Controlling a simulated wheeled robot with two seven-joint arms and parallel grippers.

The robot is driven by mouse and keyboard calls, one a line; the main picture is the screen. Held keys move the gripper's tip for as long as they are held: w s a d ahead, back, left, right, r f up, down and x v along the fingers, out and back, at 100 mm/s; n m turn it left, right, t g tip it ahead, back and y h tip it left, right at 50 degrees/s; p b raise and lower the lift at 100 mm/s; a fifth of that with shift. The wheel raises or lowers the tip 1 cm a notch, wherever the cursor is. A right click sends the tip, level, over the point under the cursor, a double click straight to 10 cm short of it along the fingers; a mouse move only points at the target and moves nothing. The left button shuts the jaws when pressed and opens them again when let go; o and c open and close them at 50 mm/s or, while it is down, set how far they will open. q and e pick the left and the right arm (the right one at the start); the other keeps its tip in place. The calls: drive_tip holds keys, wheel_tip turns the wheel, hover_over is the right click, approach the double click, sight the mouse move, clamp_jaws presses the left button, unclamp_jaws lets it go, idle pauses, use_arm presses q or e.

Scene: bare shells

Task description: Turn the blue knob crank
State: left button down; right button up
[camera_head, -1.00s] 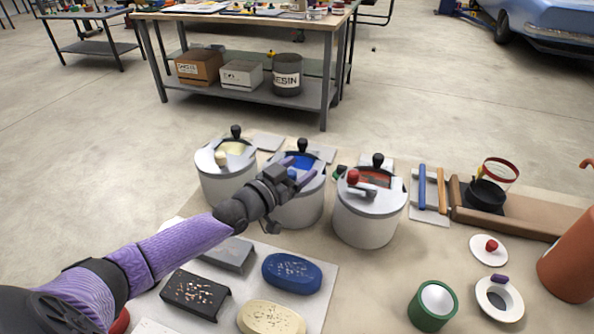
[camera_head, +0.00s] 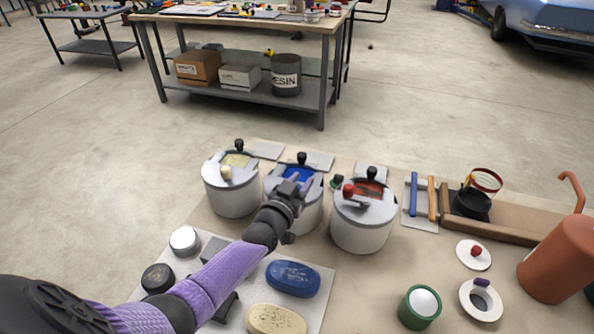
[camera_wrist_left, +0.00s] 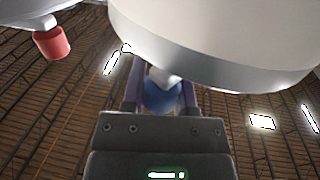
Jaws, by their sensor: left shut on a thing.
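The middle grey pot (camera_head: 309,215) has a round lid with a blue window (camera_head: 298,173) and a black knob (camera_head: 301,157) at its back. My left gripper (camera_head: 299,187) is over this pot's lid and hides the blue crank knob in the head view. In the left wrist view, the blue knob (camera_wrist_left: 163,98) sits between the two purple fingers of my left gripper (camera_wrist_left: 161,95), which is shut on it. A pale stem joins the knob to the large pale round body above it. My right gripper is not in view.
A pot with a cream knob (camera_head: 230,195) stands close on the left, and one with a red knob (camera_head: 360,232) close on the right. Blue (camera_head: 293,279) and cream (camera_head: 275,320) oval blocks lie in front. An orange can (camera_head: 553,262) stands far right.

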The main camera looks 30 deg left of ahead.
use_arm(q)
drive_tip(key=shift+y, duration=0.3)
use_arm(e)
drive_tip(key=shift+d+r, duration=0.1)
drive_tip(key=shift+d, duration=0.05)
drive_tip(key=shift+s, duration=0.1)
use_arm(q)
drive_tip(key=shift+c, duration=2)
unclamp_jaws()
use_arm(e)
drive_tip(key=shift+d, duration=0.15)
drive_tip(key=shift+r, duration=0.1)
use_arm(q)
drive_tip(key=s+d+p, duration=0.1)
drive_tip(key=s+p, duration=0.2)
drive_tip(key=s, duration=0.6)
drive_tip(key=shift+s, duration=0.4)
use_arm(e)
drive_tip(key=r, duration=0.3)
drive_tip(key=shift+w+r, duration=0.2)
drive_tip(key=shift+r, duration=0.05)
